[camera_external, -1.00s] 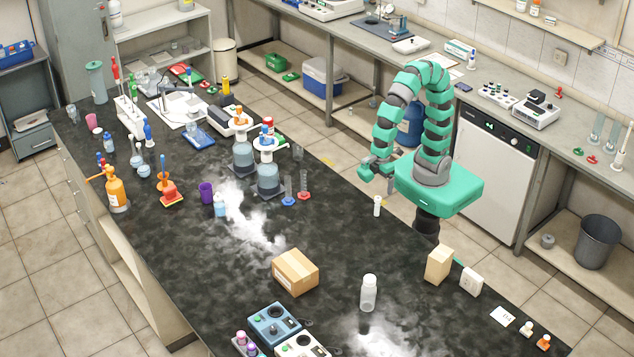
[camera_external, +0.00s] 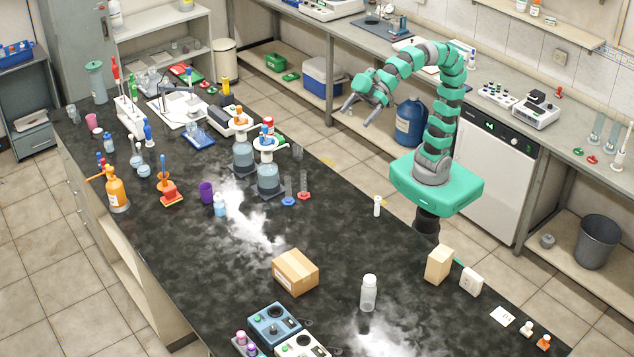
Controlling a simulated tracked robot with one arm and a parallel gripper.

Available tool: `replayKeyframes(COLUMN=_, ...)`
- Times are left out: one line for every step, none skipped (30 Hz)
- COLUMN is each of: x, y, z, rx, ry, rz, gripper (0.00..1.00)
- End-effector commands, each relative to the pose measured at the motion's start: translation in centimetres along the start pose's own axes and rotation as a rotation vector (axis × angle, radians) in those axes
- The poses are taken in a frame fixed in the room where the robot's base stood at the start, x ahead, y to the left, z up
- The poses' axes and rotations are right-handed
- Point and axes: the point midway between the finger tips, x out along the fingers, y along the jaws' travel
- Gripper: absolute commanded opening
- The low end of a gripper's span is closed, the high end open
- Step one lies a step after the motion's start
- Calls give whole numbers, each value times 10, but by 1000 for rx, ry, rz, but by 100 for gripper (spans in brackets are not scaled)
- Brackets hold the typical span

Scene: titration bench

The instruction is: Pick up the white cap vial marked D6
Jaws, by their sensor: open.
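My gripper (camera_external: 359,112) is raised well above the far edge of the dark bench, jaws spread, with nothing between them. A small white vial (camera_external: 377,206) stands upright on the bench near its far edge, below my gripper and to the left of my green base. Several small pale vials (camera_external: 497,96) are grouped on the side counter at the back right. The markings are too small to read, so I cannot tell which vial is D6.
A cardboard box (camera_external: 295,272), a clear bottle (camera_external: 369,292) and a beige block (camera_external: 439,264) stand on the near half of the bench. Stirrer flasks (camera_external: 268,178) and measuring cylinders (camera_external: 304,187) stand to the left. The bench around the white vial is mostly clear.

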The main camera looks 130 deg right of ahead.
Motion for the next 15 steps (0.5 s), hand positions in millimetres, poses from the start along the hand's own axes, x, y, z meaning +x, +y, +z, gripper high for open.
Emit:
replayKeyframes(x=-18, y=0, z=-24, rx=-4, ry=83, rz=3, gripper=100)
replayKeyframes(x=-28, y=0, z=-36, rx=-8, ry=124, rz=5, gripper=100)
replayKeyframes(x=-41, y=-1, z=-50, rx=-14, ry=174, rz=8, gripper=100)
replayKeyframes(x=-50, y=-2, z=-59, rx=-18, ry=209, rz=9, gripper=100)
replayKeyframes(x=-58, y=-2, z=-68, rx=-20, ry=240, rz=10, gripper=100)
replayKeyframes(x=-68, y=-3, z=-77, rx=-23, ry=275, rz=12, gripper=100)
replayKeyframes(x=-74, y=-3, z=-82, rx=-25, ry=296, rz=13, gripper=100)
replayKeyframes(x=-79, y=-3, z=-87, rx=-27, ry=313, rz=14, gripper=100)
replayKeyframes(x=-84, y=-4, z=-92, rx=-29, ry=330, rz=15, gripper=100)
replayKeyframes(x=-86, y=-4, z=-94, rx=-31, ry=339, rz=16, gripper=100)
replayKeyframes(x=-88, y=-4, z=-96, rx=-31, ry=346, rz=16, gripper=100)
replayKeyframes(x=-90, y=-4, z=-97, rx=-32, ry=351, rz=16, gripper=100)
replayKeyframes(x=-91, y=-4, z=-98, rx=-33, ry=353, rz=16, gripper=100)
replayKeyframes(x=-91, y=-4, z=-98, rx=-33, ry=354, rz=16, gripper=97)
replayKeyframes(x=-90, y=-4, z=-98, rx=-33, ry=353, rz=16, gripper=86)
